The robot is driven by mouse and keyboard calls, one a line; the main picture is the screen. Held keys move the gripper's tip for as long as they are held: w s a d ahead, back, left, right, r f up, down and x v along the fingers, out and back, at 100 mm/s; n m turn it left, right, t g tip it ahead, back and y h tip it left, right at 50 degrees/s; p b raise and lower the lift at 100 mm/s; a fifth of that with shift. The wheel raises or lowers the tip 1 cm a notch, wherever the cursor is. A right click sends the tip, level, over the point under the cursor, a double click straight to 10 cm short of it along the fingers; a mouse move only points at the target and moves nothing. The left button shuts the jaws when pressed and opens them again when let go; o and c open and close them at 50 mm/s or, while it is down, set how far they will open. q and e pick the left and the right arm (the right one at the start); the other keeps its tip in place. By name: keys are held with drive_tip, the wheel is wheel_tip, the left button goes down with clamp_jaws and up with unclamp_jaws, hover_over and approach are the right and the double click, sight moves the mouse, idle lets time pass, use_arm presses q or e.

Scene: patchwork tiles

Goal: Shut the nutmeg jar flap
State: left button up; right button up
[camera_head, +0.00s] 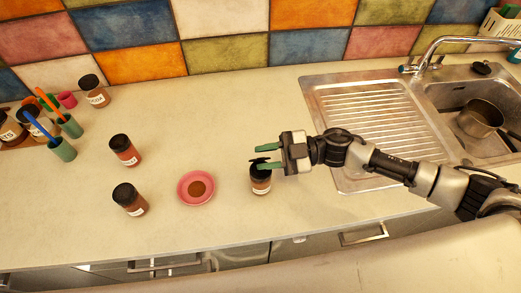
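A small brown jar with a black top and a white label (261,186) stands upright near the counter's front edge, right of the pink saucer. The label is too small to read, so I cannot tell for sure that it is nutmeg. A black piece like a raised flap (259,160) shows above its top. My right gripper (258,158) reaches in from the right, over the jar's top. Its two green fingers are apart, with the black piece between or behind them; I cannot tell whether they touch it. My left gripper is not in view.
A pink saucer with brown powder (184,197) lies left of the jar. Other black-capped jars (133,205) (126,156) (97,97) stand farther left, near green cups (63,150). A steel sink (480,125) is at right. The counter behind the saucer is clear.

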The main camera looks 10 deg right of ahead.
drive_tip(key=shift+a, duration=0.6)
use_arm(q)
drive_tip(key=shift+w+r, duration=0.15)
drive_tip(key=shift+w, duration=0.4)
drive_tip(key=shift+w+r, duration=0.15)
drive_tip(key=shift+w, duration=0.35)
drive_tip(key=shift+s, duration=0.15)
use_arm(e)
clamp_jaws()
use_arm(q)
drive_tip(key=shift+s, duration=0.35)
